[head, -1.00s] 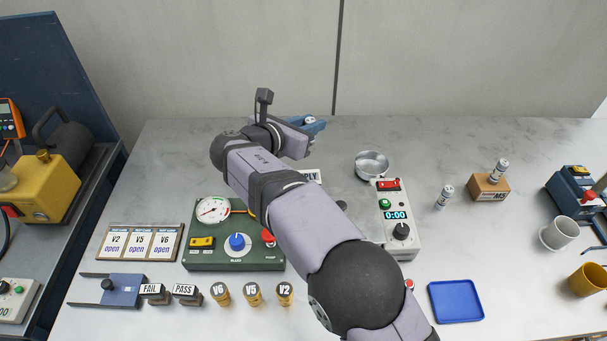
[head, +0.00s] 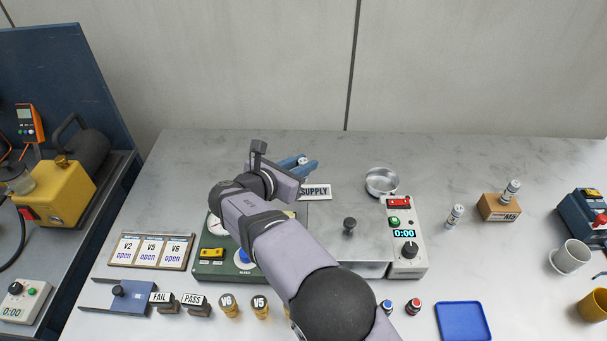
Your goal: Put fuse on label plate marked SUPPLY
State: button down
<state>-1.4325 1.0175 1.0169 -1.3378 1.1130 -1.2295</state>
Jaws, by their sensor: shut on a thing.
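The label plate (head: 315,192) is white with dark lettering SUPPLY. It lies on the grey bench left of the metal dish, and its left end is partly hidden by my arm. My gripper (head: 301,163) has blue fingers and is just behind and slightly left of the label plate in the picture. It is shut on a small pale fuse (head: 303,160), of which only the end shows between the fingers. I cannot tell how high the fuse is held. Two similar silver-white fuses are at the right: one stands on the bench (head: 455,215), the other (head: 512,190) in a wooden block.
A metal dish (head: 382,181) and a timer box (head: 405,240) stand right of the label plate. A grey lidded box with a dark knob (head: 349,224) is in front of it. A green gauge panel (head: 210,268) is partly under my arm. The back bench strip is clear.

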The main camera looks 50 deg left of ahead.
jog(key=shift+f+p, duration=0.35)
jog(key=shift+f, duration=1.6)
jog(key=shift+f, duration=0.1)
jog(key=shift+f, duration=0.15)
jog(key=c, duration=1.6)
grip_release()
jog(key=shift+r, duration=0.35)
jog(key=shift+s, duration=0.3)
jog(key=b+v, duration=0.2)
jog(key=v, duration=0.9)
jog(key=shift+s+d+r, duration=0.15)
